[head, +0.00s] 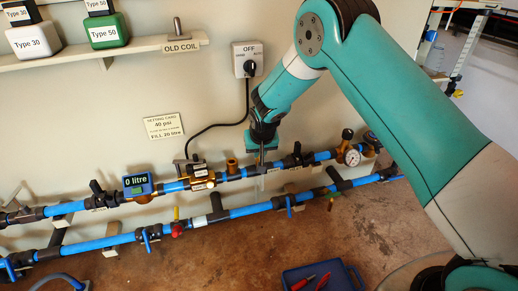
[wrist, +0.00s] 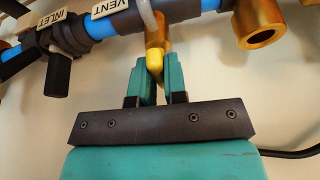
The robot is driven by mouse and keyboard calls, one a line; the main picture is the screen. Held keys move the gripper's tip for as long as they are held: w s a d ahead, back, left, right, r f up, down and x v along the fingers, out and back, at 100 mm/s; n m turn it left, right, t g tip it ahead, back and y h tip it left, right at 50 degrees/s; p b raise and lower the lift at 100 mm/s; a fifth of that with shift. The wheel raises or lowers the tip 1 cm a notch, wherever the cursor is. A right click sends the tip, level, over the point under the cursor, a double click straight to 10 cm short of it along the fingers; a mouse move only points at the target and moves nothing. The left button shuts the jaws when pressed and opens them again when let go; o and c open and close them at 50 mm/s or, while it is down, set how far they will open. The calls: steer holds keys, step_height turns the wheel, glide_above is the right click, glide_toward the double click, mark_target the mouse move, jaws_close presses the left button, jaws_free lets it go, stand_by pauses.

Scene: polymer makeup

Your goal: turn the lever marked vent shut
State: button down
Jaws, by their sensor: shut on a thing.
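The vent valve is a small brass fitting (wrist: 154,30) on the blue pipe, beside a label reading VENT (wrist: 110,8) in the wrist view. Its yellow lever (wrist: 154,62) sticks out from the pipe towards my gripper. My gripper (wrist: 160,80) has its two teal fingers on either side of the lever's end and is shut on it. In the head view my gripper (head: 261,158) is at the upper pipe, between a brass port and a black valve handle. There the lever is hidden by my gripper.
The black INLET handle (wrist: 58,75) is close on one side of the vent and an open brass port (wrist: 258,22) on the other. A flow meter reading 0 litre (head: 138,185), a gauge (head: 352,157) and a lower blue pipe (head: 250,210) are nearby. A black cable (head: 215,126) hangs on the wall.

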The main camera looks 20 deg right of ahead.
steer(key=m+h+p, duration=0.1)
steer(key=m+p, duration=0.1)
steer(key=m, duration=0.1)
steer(key=shift+a+r+p, duration=0.1)
steer(key=shift+r+p, duration=0.05)
steer(key=shift+p, duration=0.2)
steer(key=m+h+p, duration=0.1)
steer(key=m, duration=0.1)
steer(key=m+g, duration=0.1)
steer(key=m, duration=0.1)
steer(key=shift+m+h+p, duration=0.35)
steer(key=shift+m+h, duration=0.05)
steer(key=m+g, duration=0.1)
steer(key=m, duration=0.3)
steer(key=shift+w+f+m+g+h, duration=0.1)
steer(key=shift+f+m+g+h, duration=0.1)
steer(key=shift+m+g+h, duration=0.15)
steer(key=m+g, duration=0.1)
steer(key=m, duration=0.1)
steer(key=m+b, duration=0.1)
steer(key=m, duration=0.1)
steer(key=shift+g+h, duration=0.25)
steer(key=shift+g, duration=0.1)
steer(key=shift+m, duration=0.25)
steer(key=c, duration=1.2)
jaws_free()
steer(key=shift+o, duration=0.2)
